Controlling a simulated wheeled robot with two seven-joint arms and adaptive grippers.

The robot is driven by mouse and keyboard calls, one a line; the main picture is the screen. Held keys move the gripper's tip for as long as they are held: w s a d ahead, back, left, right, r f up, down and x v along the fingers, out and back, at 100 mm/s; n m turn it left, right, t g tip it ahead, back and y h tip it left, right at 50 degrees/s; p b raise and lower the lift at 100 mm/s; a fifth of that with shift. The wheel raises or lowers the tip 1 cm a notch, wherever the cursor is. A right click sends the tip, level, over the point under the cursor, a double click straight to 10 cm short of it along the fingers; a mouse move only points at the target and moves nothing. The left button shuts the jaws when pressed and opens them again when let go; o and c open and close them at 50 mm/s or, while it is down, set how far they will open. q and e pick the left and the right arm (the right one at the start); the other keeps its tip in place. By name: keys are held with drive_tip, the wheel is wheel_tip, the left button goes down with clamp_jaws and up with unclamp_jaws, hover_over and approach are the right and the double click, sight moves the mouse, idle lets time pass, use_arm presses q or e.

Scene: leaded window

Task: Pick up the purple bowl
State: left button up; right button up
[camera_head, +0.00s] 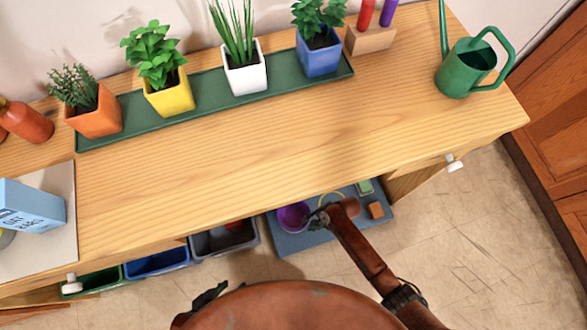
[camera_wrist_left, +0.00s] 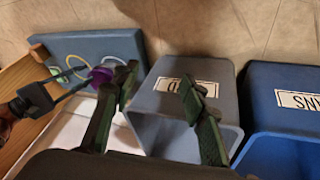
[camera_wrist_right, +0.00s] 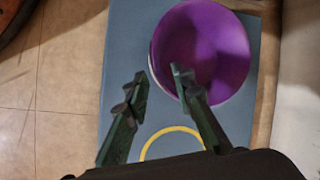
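The purple bowl (camera_head: 292,216) sits on a blue-grey board (camera_head: 290,243) low down under the table's front edge. In the right wrist view the bowl (camera_wrist_right: 210,45) fills the upper middle. My right gripper (camera_head: 316,214) is open beside it; in the right wrist view its fingertips (camera_wrist_right: 158,82) lie either side of the bowl's near-left rim, one overlapping the bowl. I cannot tell whether they touch it. In the left wrist view the bowl (camera_wrist_left: 101,75) is partly hidden by a finger. My left gripper (camera_wrist_left: 156,80) is open and empty, over the grey bin.
Grey (camera_head: 224,240), blue (camera_head: 157,262) and green (camera_head: 92,283) bins stand left of the board. The wooden tabletop (camera_head: 300,130) overhangs them and carries potted plants on a green tray (camera_head: 205,112) and a watering can (camera_head: 462,72). The floor (camera_head: 470,230) to the right is clear.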

drive_tip(key=shift+a+f+b, duration=0.3)
drive_tip(key=shift+a+f, duration=0.05)
drive_tip(key=shift+f, duration=0.3)
drive_tip(key=shift+c, duration=0.3)
clamp_jaws()
drive_tip(key=shift+r, duration=0.1)
